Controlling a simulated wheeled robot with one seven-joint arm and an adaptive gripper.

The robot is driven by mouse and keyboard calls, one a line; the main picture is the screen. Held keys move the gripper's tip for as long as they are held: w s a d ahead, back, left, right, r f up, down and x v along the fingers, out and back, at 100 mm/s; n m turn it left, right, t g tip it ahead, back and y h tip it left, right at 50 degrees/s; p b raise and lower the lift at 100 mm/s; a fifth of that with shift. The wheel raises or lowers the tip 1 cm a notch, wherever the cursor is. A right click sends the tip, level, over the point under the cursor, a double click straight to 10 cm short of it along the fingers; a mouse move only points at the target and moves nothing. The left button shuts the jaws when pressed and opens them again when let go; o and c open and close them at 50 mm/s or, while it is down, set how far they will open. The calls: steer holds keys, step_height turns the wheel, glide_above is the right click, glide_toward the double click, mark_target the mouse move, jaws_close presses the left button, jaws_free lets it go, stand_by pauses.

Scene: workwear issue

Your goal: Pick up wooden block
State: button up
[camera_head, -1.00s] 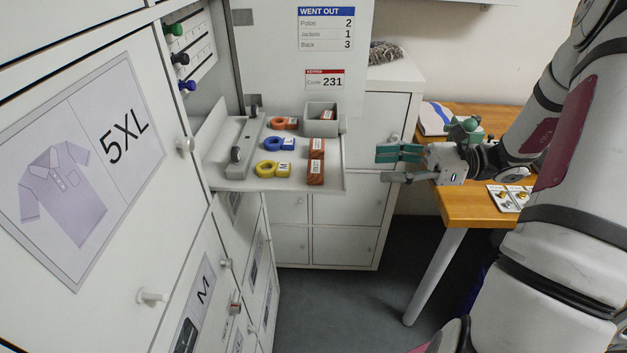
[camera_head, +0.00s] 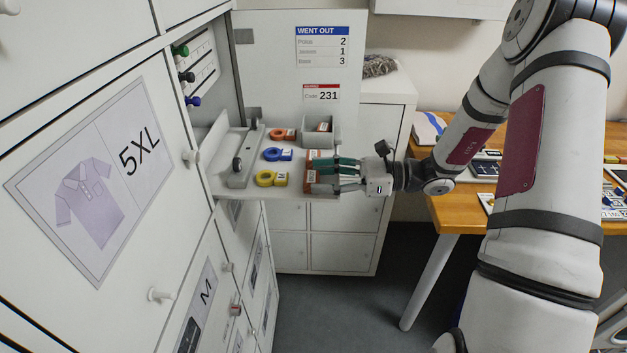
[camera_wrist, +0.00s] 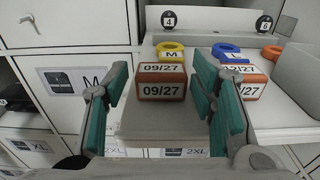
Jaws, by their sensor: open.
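Two reddish-brown wooden blocks with white date labels stand on the white shelf. The front block (camera_head: 310,182), labelled 09/27, shows in the wrist view (camera_wrist: 162,83) centred between my fingers. The second block, labelled 12/27 (camera_wrist: 252,86), is partly hidden behind my right-hand finger in the wrist view; it stands just behind the first in the head view (camera_head: 314,155). My gripper (camera_head: 322,175) is open, with green-padded fingers reaching from the right over the shelf edge. The wrist view shows the fingers (camera_wrist: 161,88) on either side of the front block; contact cannot be told.
Yellow (camera_head: 271,179), blue (camera_head: 277,154) and orange (camera_head: 283,134) tags lie left of the blocks. A grey bin (camera_head: 334,131) stands behind, with another labelled block (camera_head: 323,126) inside. A grey rail piece (camera_head: 238,165) is at left. The wooden desk (camera_head: 458,215) is right.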

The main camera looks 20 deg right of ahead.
steer(key=shift+w+a+f, duration=0.1)
steer(key=shift+w+a, duration=0.25)
steer(key=shift+a, duration=0.25)
steer(key=c, duration=0.7)
